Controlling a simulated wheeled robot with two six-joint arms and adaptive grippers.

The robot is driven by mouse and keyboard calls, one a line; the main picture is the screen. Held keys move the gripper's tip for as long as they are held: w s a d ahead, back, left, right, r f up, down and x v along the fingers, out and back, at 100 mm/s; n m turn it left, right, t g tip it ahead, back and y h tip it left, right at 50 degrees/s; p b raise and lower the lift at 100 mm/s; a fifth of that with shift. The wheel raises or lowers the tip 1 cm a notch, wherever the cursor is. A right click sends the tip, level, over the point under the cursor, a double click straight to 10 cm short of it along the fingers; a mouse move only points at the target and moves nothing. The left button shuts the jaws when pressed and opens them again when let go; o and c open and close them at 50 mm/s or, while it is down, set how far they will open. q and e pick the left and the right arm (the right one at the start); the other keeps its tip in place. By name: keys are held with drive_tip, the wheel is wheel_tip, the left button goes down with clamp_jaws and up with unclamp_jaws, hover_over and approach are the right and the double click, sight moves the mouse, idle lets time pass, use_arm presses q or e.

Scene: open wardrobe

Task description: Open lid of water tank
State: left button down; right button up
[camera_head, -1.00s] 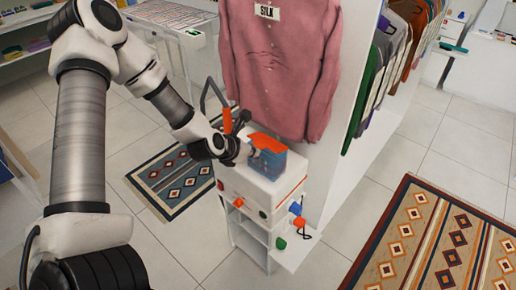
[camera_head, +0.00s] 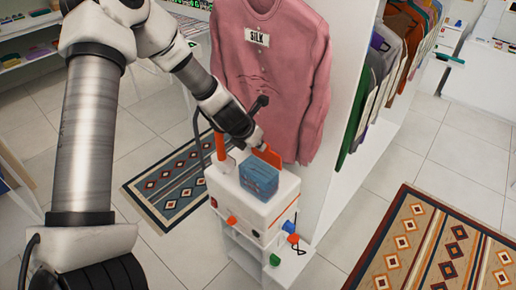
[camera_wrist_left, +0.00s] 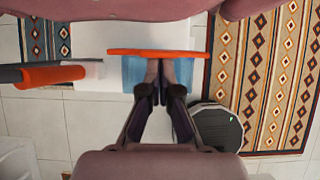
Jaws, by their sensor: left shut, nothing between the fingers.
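The white appliance (camera_head: 225,187) stands below the pink shirt. Its translucent blue water tank (camera_head: 258,181) sits on top, and its open top shows blue. The orange lid (camera_head: 267,155) stands raised and tilted up at the tank's back edge. In the left wrist view, the lid (camera_wrist_left: 155,53) shows nearly edge-on as an orange strip over the blue tank (camera_wrist_left: 132,72). The closed left fingertips (camera_wrist_left: 162,68) are at the lid, with nothing between them. My right gripper is out of view.
An orange handle (camera_head: 221,146) with a dark hose stands left of the tank. The pink shirt (camera_head: 270,75) hangs close behind the lid. A white wardrobe panel (camera_head: 346,100) rises to the right. Coloured knobs (camera_head: 289,227) stick out of the appliance's side.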

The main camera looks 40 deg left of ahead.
use_arm(q)
drive_tip(key=shift+w+d+r, duration=0.1)
drive_tip(key=shift+w+r, duration=0.1)
drive_tip(key=shift+w, duration=0.45)
drive_tip(key=shift+w+r, duration=0.2)
drive_tip(key=shift+w, duration=0.75)
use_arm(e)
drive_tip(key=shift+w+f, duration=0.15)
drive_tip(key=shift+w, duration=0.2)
use_arm(q)
drive_tip(key=shift+r, duration=0.1)
drive_tip(key=shift+r+p, duration=0.6)
drive_tip(key=shift+r, duration=0.1)
drive_tip(key=shift+s, duration=0.1)
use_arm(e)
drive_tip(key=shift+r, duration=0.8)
